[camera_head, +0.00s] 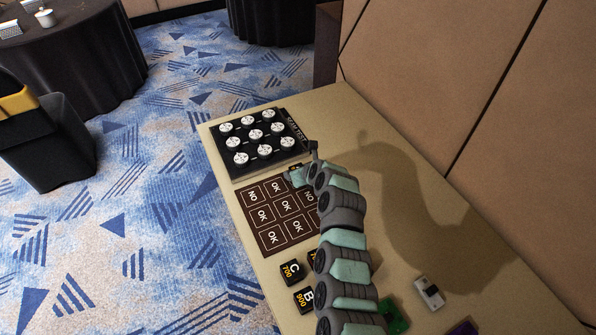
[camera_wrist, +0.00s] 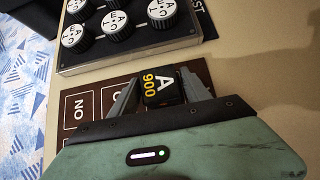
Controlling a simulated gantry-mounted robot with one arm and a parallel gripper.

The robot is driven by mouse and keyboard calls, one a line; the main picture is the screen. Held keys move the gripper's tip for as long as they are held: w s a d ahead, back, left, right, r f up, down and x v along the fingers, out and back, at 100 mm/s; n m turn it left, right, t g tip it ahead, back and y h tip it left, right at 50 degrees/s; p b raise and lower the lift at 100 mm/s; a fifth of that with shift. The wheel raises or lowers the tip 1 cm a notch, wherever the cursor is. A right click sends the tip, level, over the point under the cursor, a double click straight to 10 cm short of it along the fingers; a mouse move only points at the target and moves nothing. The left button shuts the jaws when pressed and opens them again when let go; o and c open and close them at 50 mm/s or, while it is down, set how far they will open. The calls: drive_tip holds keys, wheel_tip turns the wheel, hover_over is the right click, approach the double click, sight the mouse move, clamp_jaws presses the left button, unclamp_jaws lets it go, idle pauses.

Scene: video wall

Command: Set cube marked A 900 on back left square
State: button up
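A black cube marked A 900 (camera_wrist: 160,87) sits between the two fingers of my gripper (camera_wrist: 162,92) in the wrist view, and both fingertips press close to its sides. In the head view my gripper (camera_head: 298,172) is at the back right part of the brown mat (camera_head: 270,207), and the cube is mostly hidden there. The mat has a grid of squares marked NO and OK. The back left square (camera_head: 253,195), marked NO, is bare; it also shows in the wrist view (camera_wrist: 79,109). I cannot tell how high the cube is above the mat.
A black board (camera_head: 236,167) with white-topped knobs stands behind the mat. A cube marked C 700 (camera_head: 292,272) and a cube marked B 900 (camera_head: 305,299) lie in front. A white switch (camera_head: 429,291) and a green board (camera_head: 393,316) lie at the front right.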

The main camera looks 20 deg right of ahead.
drive_tip(key=shift+o, duration=0.8)
drive_tip(key=shift+s+r, duration=0.1)
drive_tip(key=shift+r, duration=0.25)
drive_tip(key=p+v, duration=0.2)
drive_tip(key=v, duration=0.9)
drive_tip(key=shift+s+p, duration=0.25)
drive_tip(key=shift+p, duration=0.1)
drive_tip(key=shift+r, duration=0.1)
